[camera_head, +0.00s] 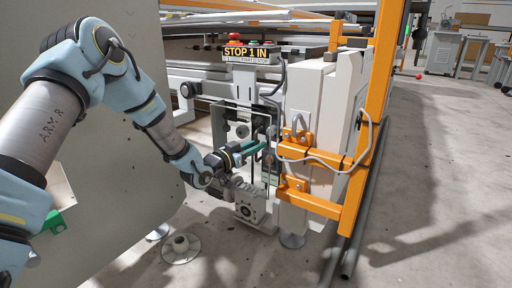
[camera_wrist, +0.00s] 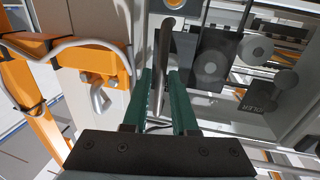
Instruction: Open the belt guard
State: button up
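The belt guard (camera_head: 217,128) appears as a grey-framed box front on the machine end, left of the orange gantry post. Grey round pulleys (camera_wrist: 211,68) show inside it in the wrist view. I cannot tell whether its front is a clear panel or stands open. A grey bar handle (camera_wrist: 164,55) runs lengthwise in the wrist view. My gripper (camera_wrist: 162,75) has one green finger on each side of this bar, and it also shows in the head view (camera_head: 264,146) at the box's right side. Whether the fingers press on the bar is unclear.
Orange brackets (camera_head: 310,150) with a looped grey cable stand just right of my gripper, beside a white cabinet (camera_head: 312,95). A stop button box (camera_head: 250,54) is above. A large grey panel (camera_head: 110,180) is at left. Open floor (camera_head: 440,190) lies right.

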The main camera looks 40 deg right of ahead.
grip_shut()
dwell(1.4)
